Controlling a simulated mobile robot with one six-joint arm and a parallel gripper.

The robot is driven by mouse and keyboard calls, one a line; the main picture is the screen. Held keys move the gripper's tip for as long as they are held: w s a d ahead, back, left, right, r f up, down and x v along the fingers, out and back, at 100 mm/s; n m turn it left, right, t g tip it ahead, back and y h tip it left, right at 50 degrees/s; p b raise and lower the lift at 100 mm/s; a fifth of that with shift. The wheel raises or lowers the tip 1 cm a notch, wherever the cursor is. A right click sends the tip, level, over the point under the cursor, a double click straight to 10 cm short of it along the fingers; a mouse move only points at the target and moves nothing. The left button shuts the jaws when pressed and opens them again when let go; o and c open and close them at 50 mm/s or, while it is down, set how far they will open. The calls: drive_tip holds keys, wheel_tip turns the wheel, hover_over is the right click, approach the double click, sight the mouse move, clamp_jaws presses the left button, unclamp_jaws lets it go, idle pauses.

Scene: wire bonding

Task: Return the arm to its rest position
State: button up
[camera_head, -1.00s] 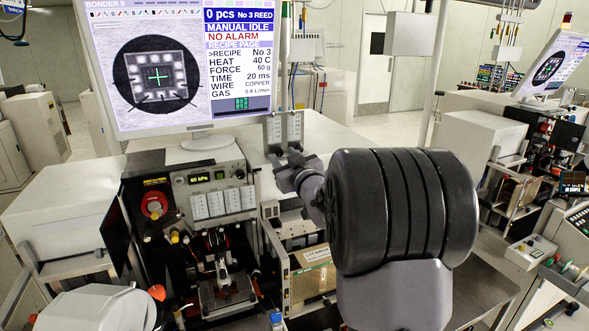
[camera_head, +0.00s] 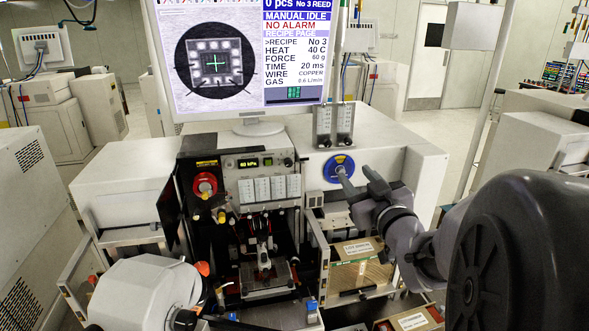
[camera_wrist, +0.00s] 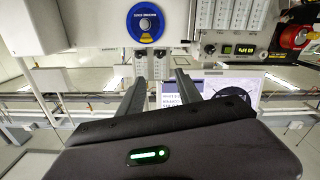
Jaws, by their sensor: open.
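My gripper (camera_head: 358,174) is in the right middle of the head view, at the end of my arm, which comes in from the right edge. Its two fingers point at a blue round dial (camera_head: 339,160) on the white front of the bonder, and one overlaps it in the picture. In the wrist view my gripper (camera_wrist: 160,66) has its fingers apart with nothing between them. There the blue dial (camera_wrist: 146,26) shows whole, above the fingertips, with a gap in the picture between it and them.
The bonder's work stage (camera_head: 266,284) lies left of my gripper. A tray with a labelled brown panel (camera_head: 362,274) sits below it. A monitor (camera_head: 292,98) reading MANUAL IDLE and NO ALARM stands above. A second labelled box (camera_head: 410,321) is at the bottom.

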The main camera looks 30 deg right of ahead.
drive_tip(key=s+a+f+m+g+y+b, duration=0.1)
drive_tip(key=s+a+f+g, duration=0.3)
drive_tip(key=a, duration=0.6)
drive_tip(key=s+a+f+m+g+y+b, duration=0.1)
drive_tip(key=s+a+f+g+y+b, duration=0.1)
drive_tip(key=s+a+f, duration=0.4)
drive_tip(key=s+a+f+m+g+y+b, duration=0.2)
drive_tip(key=s+a+f+g, duration=0.3)
drive_tip(key=s+a, duration=0.5)
drive_tip(key=a+f+y, duration=0.1)
drive_tip(key=a, duration=0.3)
drive_tip(key=shift+g+y+b, duration=0.3)
drive_tip(key=shift+b, duration=0.05)
